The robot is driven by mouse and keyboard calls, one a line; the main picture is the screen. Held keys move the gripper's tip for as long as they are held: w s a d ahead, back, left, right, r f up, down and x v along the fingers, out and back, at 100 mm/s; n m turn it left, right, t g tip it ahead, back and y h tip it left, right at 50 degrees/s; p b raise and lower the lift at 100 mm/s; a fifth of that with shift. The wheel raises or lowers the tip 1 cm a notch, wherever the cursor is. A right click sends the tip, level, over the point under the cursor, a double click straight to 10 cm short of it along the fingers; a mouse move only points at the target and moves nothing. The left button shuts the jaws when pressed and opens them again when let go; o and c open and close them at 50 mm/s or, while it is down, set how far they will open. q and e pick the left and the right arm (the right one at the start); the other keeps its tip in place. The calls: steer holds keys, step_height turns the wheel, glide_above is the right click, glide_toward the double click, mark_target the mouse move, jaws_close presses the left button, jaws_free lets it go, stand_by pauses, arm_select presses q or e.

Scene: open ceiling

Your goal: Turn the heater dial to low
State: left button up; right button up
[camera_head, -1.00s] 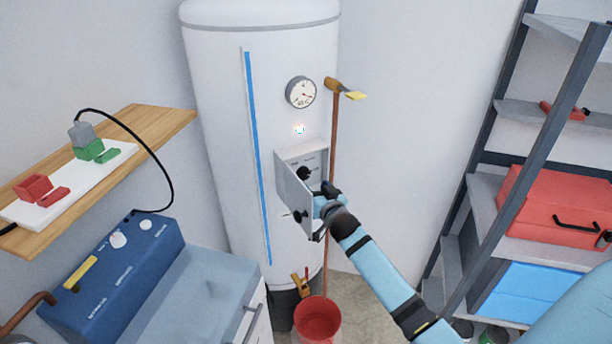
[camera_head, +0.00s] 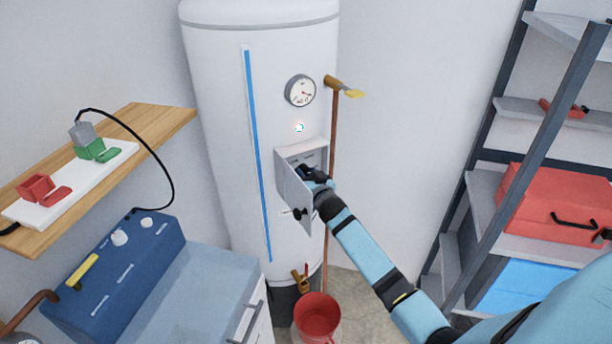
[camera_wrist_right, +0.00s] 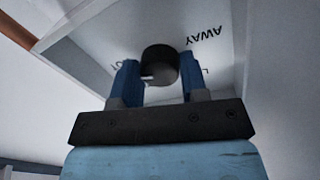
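The heater (camera_head: 215,110) is a tall white cylinder with a grey control box (camera_head: 301,150) on its front, its door (camera_head: 294,200) swung open. My right gripper (camera_head: 308,172) reaches into the box and hides most of the dial in the head view. In the right wrist view, the black round dial (camera_wrist_right: 159,63) with a white mark stands in the gap between the two blue fingertips of my right gripper (camera_wrist_right: 156,75). The fingers are apart, with the dial at their tips; firm contact cannot be told. The panel lettering is partly hidden; "AWAY" is readable. My left gripper is out of view.
The open door hangs left of my right wrist. A gauge (camera_head: 300,90) and a lit lamp (camera_head: 299,128) are above the box. A copper pipe (camera_head: 332,130) runs down to its right. A red bucket (camera_head: 317,318) stands below, and a shelf rack (camera_head: 480,200) is at right.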

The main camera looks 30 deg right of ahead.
steer(key=shift+n, duration=0.4)
steer(key=shift+f+n+b, duration=0.1)
steer(key=shift+n+b, duration=0.35)
steer(key=shift+n, duration=0.55)
steer(key=n+b, duration=0.1)
steer(key=n, duration=0.2)
steer(key=shift+d+n, duration=0.1)
steer(key=shift+n, duration=0.2)
steer(key=n+b, duration=0.1)
steer(key=n, duration=0.3)
steer(key=shift+t+y, duration=0.3)
steer(key=n+b, duration=0.1)
steer(key=n, duration=0.3)
steer(key=shift+d+n, duration=0.1)
steer(key=shift+n, duration=0.3)
steer(key=n, duration=0.6)
steer(key=shift+n+y+b, duration=0.35)
steer(key=shift+n+y, duration=0.05)
steer(key=n, duration=0.3)
steer(key=shift+r+n+y, duration=0.2)
steer(key=shift+n+y, duration=0.1)
steer(key=shift+y, duration=0.1)
steer(key=shift+n, duration=1.9)
